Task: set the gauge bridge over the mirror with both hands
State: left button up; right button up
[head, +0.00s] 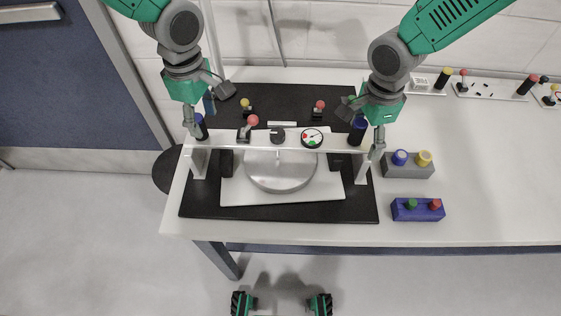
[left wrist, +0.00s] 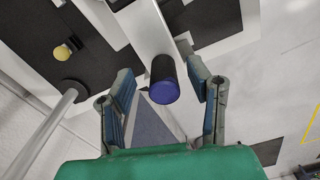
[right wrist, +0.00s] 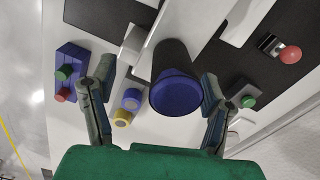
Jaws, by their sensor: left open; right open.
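The gauge bridge (head: 228,139) is a white beam with a leg at each end, a round dial and blue-topped black handles. It stands across the round grey mirror (head: 280,180), which lies on a white plate (head: 237,190). The beam hides the mirror's far edge. My left gripper (head: 206,108) is open at the left handle; in the left wrist view this handle (left wrist: 165,80) sits between the spread fingers. My right gripper (head: 361,128) is open at the right handle; in the right wrist view this handle (right wrist: 175,80) sits between its spread fingers. Both grippers hold nothing.
A black mat (head: 205,211) lies under the plate. Right of it are a grey block (head: 408,172) with blue and yellow knobs and a blue block (head: 417,214) with green and red knobs. Several knobbed fixtures stand behind. The white table (head: 490,190) is clear at right.

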jog(key=shift+r, duration=0.1)
pick_arm(q)
notch_tip(320, 180, up, 8)
jog(key=shift+a+r, duration=0.1)
pick_arm(e)
notch_tip(320, 180, up, 12)
dwell(0.3)
jog(key=shift+f, duration=0.2)
dwell(0.3)
